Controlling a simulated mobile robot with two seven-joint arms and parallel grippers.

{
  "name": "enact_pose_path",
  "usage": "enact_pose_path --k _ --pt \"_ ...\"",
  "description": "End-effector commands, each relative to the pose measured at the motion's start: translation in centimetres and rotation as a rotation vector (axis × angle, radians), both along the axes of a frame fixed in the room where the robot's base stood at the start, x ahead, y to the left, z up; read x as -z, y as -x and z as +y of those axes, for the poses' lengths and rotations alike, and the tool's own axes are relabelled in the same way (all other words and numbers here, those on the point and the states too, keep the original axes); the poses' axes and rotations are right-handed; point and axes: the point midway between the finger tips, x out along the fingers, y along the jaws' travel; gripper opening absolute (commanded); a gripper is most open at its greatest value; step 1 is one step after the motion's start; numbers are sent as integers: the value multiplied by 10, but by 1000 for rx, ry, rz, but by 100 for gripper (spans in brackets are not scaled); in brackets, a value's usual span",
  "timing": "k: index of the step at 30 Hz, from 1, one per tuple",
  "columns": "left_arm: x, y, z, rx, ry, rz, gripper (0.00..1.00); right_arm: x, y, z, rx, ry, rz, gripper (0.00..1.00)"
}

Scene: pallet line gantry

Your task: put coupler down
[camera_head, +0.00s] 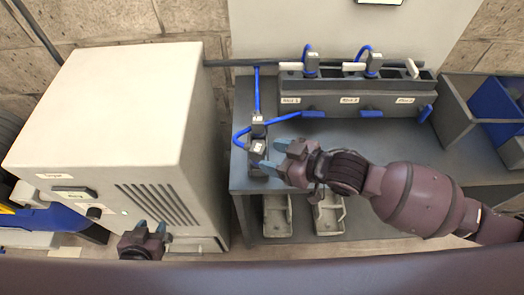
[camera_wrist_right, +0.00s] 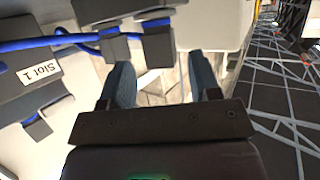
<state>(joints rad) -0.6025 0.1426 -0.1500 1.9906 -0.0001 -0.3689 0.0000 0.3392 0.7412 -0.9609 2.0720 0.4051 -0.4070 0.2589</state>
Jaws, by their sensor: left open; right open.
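A dark grey coupler (camera_head: 258,147) with a pale label and a blue cable is at the left end of the bench. My right gripper (camera_head: 276,156) is open just right of it, fingertips pointing at it. In the right wrist view, a dark block, apparently the coupler (camera_wrist_right: 157,45), is beyond the open fingers (camera_wrist_right: 163,82), not clamped between them. Whether a fingertip touches it, and whether it rests on the bench or a holder, I cannot tell. My left gripper (camera_head: 147,236) is open and empty, low in front of the white cabinet.
A grey rack (camera_head: 350,86) with labelled slots stands at the bench's back, with two blue-cabled couplers on top. The white cabinet (camera_head: 110,95) is at left. Grey and blue bins (camera_head: 468,97) stand at right. Two pale trays (camera_head: 277,216) sit below the bench (camera_head: 385,140).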

Motion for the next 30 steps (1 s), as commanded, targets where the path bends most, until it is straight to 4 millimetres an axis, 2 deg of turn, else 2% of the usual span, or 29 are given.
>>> enact_pose_path --k 1,6,12,30 --pt "-2 -1 0 0 0 -2 43 -5 6 -10 1 2 0 57" --pt "-5 -1 0 0 0 -5 43 -16 20 -33 0 2 1 57" --pt "-7 -2 0 1 0 -8 43 -25 31 -50 1 0 0 57" --pt "-7 -3 0 1 0 -8 43 -28 35 -56 0 0 1 57"
